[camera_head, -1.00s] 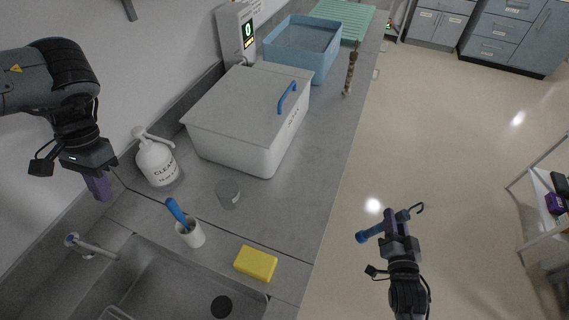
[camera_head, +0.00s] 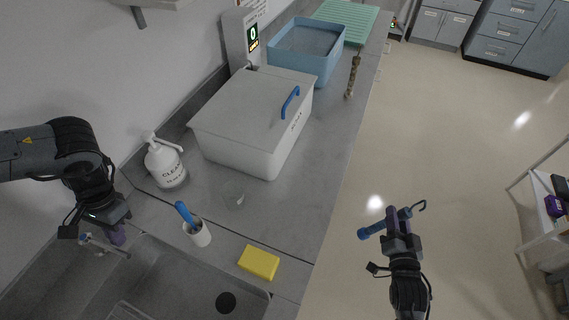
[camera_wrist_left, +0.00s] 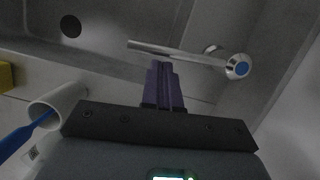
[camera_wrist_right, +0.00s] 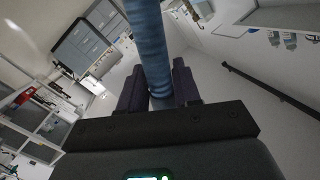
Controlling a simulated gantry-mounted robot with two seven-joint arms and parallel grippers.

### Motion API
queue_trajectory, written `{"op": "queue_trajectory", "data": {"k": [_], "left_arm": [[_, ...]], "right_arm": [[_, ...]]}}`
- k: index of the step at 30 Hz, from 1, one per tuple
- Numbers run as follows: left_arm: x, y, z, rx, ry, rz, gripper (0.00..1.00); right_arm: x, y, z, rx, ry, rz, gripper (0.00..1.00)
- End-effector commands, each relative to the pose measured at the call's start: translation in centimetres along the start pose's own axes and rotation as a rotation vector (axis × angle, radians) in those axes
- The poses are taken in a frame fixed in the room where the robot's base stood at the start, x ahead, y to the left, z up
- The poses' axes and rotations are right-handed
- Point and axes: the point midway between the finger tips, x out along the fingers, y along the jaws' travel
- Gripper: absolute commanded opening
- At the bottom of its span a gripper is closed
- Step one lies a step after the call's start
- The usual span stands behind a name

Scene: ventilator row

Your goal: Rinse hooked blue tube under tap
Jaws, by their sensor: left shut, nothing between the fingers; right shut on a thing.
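The blue tube (camera_head: 371,230) with a metal hook at one end is held in my right gripper (camera_head: 391,220), out over the floor to the right of the counter. In the right wrist view the tube (camera_wrist_right: 148,45) stands between the shut fingers (camera_wrist_right: 160,88). My left gripper (camera_head: 117,236) is shut and empty, just above and beside the tap. The tap (camera_head: 104,245) has a chrome spout over the sink (camera_head: 180,275). In the left wrist view the spout (camera_wrist_left: 170,50) and the blue-capped tap head (camera_wrist_left: 238,67) lie just beyond the fingertips (camera_wrist_left: 161,70). I see no water running.
A lidded white bin (camera_head: 245,120) and blue tub (camera_head: 306,50) stand farther back.

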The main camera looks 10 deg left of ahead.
Motion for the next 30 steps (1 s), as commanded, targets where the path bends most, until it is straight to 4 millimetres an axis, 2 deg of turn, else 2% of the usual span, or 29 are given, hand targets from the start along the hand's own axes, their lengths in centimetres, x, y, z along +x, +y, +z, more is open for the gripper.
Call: {"op": "queue_trajectory", "data": {"k": [10, 19, 30], "left_arm": [[0.1, 0.0, 0.1, 0.007, 0.000, -0.002, 0.00], [0.9, 0.2, 2.0, 0.131, 0.000, -0.041, 0.00], [1.0, 0.1, 2.1, 0.129, -0.003, -0.040, 0.00]], "right_arm": [[0.0, 0.1, 0.1, 0.000, 0.000, 0.000, 0.00], [0.1, 0.6, 1.2, 0.000, 0.001, 0.000, 0.00], [0.1, 0.6, 1.2, 0.000, 0.001, 0.000, 0.00]]}}
